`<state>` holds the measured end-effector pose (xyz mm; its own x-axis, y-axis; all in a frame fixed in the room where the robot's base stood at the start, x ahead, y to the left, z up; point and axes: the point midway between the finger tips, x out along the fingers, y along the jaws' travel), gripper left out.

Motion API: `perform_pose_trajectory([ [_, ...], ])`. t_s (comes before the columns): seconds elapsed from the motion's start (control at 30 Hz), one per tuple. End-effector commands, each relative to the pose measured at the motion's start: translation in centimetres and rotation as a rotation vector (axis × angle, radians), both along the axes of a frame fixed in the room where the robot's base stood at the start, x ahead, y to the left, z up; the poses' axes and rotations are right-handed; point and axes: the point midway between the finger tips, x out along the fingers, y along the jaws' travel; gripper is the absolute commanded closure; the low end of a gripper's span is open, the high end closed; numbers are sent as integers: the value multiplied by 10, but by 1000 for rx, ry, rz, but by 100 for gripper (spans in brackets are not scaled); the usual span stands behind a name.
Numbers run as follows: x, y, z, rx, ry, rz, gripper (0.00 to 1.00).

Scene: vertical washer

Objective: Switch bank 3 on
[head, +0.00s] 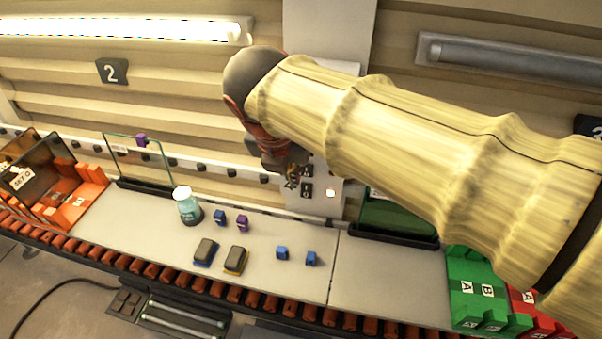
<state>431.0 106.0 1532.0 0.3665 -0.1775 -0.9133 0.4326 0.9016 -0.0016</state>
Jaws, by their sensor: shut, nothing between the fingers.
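My gripper (291,178) is shut and empty, at the panel's left side by the dark switches. I cannot tell whether it touches one. My arm hides part of the panel. The light tube at upper right (500,58) is unlit; a dark plate at the right edge (597,128), partly cut off, seems to bear a 3. The light tube at upper left (120,28) is lit, above a plate marked 2 (112,71).
Below the panel, a pale bench (270,262) edged with red-brown rollers holds a jar (187,204), small blue and purple blocks, and two dark pads. Orange bins (75,188) stand left, green bins (480,290) right. A clear upright pane (140,160) stands on the left of the bench.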

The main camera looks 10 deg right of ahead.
Motion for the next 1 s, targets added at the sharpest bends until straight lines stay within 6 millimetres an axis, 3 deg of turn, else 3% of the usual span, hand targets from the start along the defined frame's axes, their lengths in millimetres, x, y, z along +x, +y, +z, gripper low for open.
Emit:
perform_pose_trajectory([
  [0.37,3,-2,-8,0,1,-2,100],
  [0.87,35,-18,-91,-1,4,-4,100],
  [1.0,54,-27,-87,1,1,-6,100],
])
